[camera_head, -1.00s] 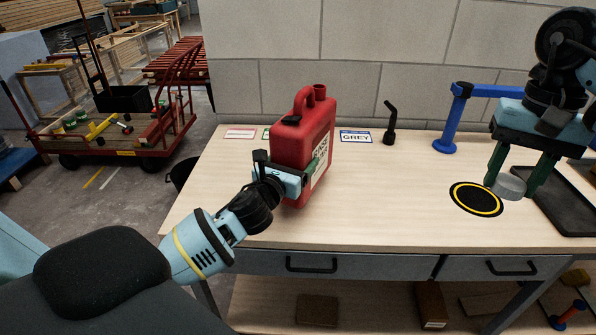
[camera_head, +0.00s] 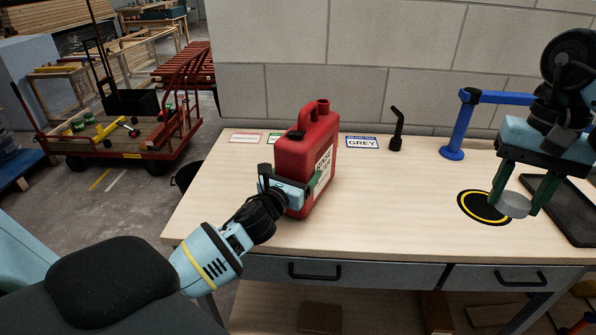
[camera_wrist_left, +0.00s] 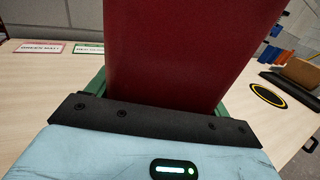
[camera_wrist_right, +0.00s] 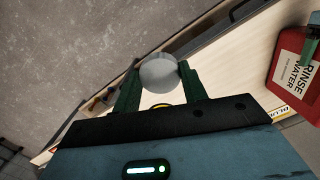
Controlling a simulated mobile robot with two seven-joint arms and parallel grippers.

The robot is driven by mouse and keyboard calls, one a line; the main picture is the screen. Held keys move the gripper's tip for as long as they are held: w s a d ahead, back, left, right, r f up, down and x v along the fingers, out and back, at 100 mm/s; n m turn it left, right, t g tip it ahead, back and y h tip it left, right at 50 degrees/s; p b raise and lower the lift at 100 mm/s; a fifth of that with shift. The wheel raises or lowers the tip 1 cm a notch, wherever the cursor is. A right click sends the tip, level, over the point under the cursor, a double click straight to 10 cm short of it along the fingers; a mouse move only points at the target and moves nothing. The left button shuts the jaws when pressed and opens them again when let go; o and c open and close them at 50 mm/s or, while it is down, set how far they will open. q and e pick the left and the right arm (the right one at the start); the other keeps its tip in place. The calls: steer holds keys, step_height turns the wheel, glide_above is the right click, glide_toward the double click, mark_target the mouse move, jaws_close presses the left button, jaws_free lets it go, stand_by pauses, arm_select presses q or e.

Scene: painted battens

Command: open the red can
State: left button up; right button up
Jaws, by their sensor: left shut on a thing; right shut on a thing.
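My left gripper (camera_head: 297,190) is shut on the can's lower body; the can's red side fills the left wrist view (camera_wrist_left: 185,50). My right gripper (camera_head: 518,203) is shut on a grey round cap (camera_head: 513,205), held between its green fingertips at the right edge of a black disc with a yellow ring (camera_head: 476,207). The cap also shows in the right wrist view (camera_wrist_right: 158,72).
A black spout (camera_head: 396,130) stands behind the can, beside a GREY label card (camera_head: 362,142). A blue post with an arm (camera_head: 453,152) stands behind the ringed disc. A dark tray (camera_head: 570,215) lies at the right. The bench middle is clear.

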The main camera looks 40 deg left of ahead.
arm_select(q)
steer(key=shift+r, duration=0.2)
steer(key=o, duration=1.5)
steer(key=shift+f, duration=0.3)
steer(key=o, duration=0.3)
steer(key=shift+o, duration=0.2)
steer(key=shift+r, duration=0.15)
steer(key=s+d, duration=0.2)
steer(key=s, duration=1)
